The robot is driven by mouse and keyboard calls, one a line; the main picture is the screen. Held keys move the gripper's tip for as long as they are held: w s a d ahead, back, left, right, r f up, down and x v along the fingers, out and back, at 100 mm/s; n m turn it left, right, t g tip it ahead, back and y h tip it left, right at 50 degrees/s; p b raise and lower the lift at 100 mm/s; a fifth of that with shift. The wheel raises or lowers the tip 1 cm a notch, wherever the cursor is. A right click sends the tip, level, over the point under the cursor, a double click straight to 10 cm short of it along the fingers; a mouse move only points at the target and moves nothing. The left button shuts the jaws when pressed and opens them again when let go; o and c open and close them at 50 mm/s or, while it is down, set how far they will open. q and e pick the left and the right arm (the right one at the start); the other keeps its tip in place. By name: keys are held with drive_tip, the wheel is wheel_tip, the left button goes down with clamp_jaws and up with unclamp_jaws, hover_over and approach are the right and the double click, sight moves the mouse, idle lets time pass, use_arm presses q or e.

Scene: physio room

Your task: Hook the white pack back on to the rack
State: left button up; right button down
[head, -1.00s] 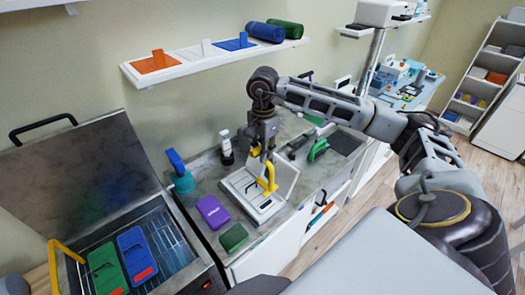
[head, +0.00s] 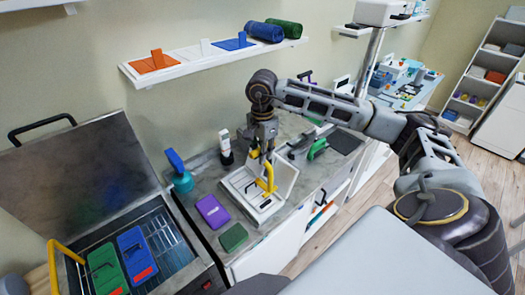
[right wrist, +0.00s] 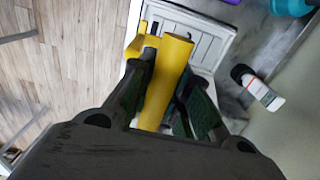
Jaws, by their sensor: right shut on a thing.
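My right gripper (head: 263,154) points down over the counter and is shut on a yellow handle (head: 267,178), which shows as a thick bar between the fingers in the right wrist view (right wrist: 165,85). Below the handle is a flat white piece (head: 242,188) with a raised panel, also in the right wrist view (right wrist: 205,40). I cannot tell whether this is the white pack or whether the handle is joined to it. The open steel tank (head: 206,270) at lower left has a wire rack (head: 168,236). A green pack (head: 108,268) and a blue pack (head: 137,256) hang there. My left gripper is out of view.
The tank's lid (head: 75,180) stands open. A wall shelf (head: 215,58) hangs above. A yellow bar (head: 65,250) stands at the tank's left.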

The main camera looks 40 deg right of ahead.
drive_tip(key=shift+f, duration=0.8)
drive_tip(key=shift+f+b, duration=1.85)
drive_tip(key=shift+f, duration=2)
drive_tip(key=w+b, duration=0.1)
drive_tip(key=w, duration=0.6)
drive_tip(key=shift+w+a, duration=0.2)
drive_tip(key=shift+a, duration=0.1)
drive_tip(key=shift+r+p, duration=0.65)
drive_tip(key=shift+r, duration=1.3)
